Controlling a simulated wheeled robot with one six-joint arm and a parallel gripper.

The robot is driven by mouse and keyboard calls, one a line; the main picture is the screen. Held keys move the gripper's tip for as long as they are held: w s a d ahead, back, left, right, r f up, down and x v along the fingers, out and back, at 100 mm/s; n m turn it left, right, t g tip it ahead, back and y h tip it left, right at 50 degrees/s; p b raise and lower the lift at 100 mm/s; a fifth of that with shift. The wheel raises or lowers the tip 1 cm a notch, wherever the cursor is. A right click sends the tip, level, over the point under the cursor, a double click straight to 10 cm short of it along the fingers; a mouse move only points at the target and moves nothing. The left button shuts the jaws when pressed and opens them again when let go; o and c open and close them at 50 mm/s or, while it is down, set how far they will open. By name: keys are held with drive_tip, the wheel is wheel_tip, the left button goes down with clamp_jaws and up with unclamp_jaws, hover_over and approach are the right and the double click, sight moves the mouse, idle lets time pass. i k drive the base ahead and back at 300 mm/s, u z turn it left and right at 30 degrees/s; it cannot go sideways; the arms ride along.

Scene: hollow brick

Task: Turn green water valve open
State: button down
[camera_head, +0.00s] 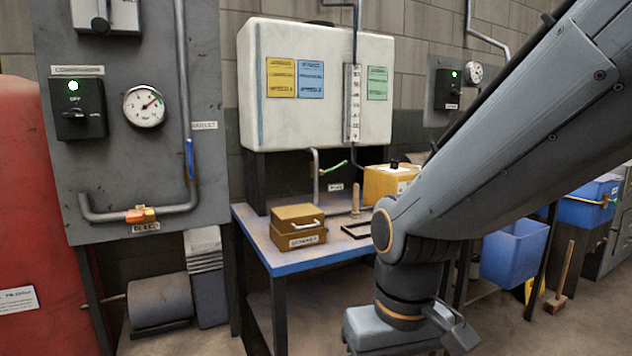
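The green water valve handle (336,166) shows on the pipe below the white tank (318,120). It is a thin lever that slants up to the right, above the blue-topped table. My gripper (400,330) is at the bottom of the view, in front of the table's right part and well below and right of the valve. It is apart from the valve. Its fingers are not clearly visible, so I cannot tell whether it is open or shut.
A brown box (298,228) and a yellow box (388,183) stand on the table (290,262). A grey panel (150,65) with a gauge, a blue lever (190,158) and an orange valve (140,214) is at left. My arm covers much of the right side.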

sight(336, 167)
drive_tip(key=u, duration=0.4)
drive_tip(key=k, duration=0.95)
drive_tip(key=u, duration=0.9)
drive_tip(key=i, duration=1.45)
drive_tip(key=z, duration=1.1)
drive_tip(key=i, duration=0.55)
drive_tip(key=z, duration=0.6)
